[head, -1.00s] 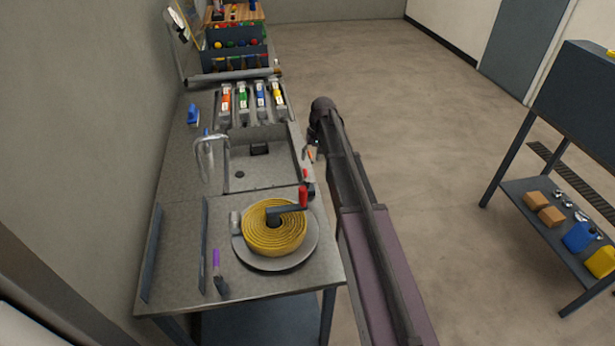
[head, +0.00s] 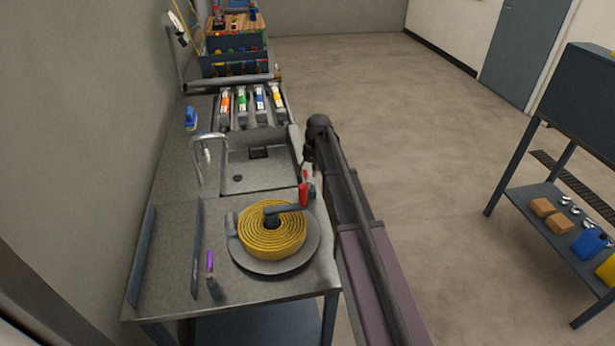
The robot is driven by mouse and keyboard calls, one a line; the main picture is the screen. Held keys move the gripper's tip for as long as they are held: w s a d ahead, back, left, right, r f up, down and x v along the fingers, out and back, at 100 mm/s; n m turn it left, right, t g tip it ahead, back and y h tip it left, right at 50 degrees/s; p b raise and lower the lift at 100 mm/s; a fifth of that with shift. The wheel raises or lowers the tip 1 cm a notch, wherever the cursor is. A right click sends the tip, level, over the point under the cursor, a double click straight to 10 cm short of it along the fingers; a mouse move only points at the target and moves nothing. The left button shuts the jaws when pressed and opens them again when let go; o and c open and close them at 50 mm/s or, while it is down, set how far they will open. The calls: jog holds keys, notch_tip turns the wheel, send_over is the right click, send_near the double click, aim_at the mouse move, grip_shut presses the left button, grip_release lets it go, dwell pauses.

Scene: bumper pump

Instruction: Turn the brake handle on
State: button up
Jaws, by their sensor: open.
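A reel (head: 275,267) with a coiled yellow hose (head: 262,240) lies on the near end of the metal bench. A dark crank arm (head: 285,209) reaches from its hub to an upright red grip (head: 303,195) at the right. A smaller red part (head: 304,174) shows just behind the grip, at the bench's right edge. I cannot tell for sure which red part is the brake handle. My gripper (head: 309,167) is beside the sink's right edge, close behind the red parts, mostly hidden by my arm. It is open, and I see nothing held in it.
The sink (head: 258,178) with its curved faucet (head: 198,152) is behind the reel. Several coloured tubes (head: 242,103) lie in a rack farther back. A purple-handled tool (head: 210,262) lies left of the reel. A shelf unit (head: 565,215) stands at the right, with open floor between.

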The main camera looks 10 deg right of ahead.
jog(key=shift+f, duration=0.15)
grip_shut()
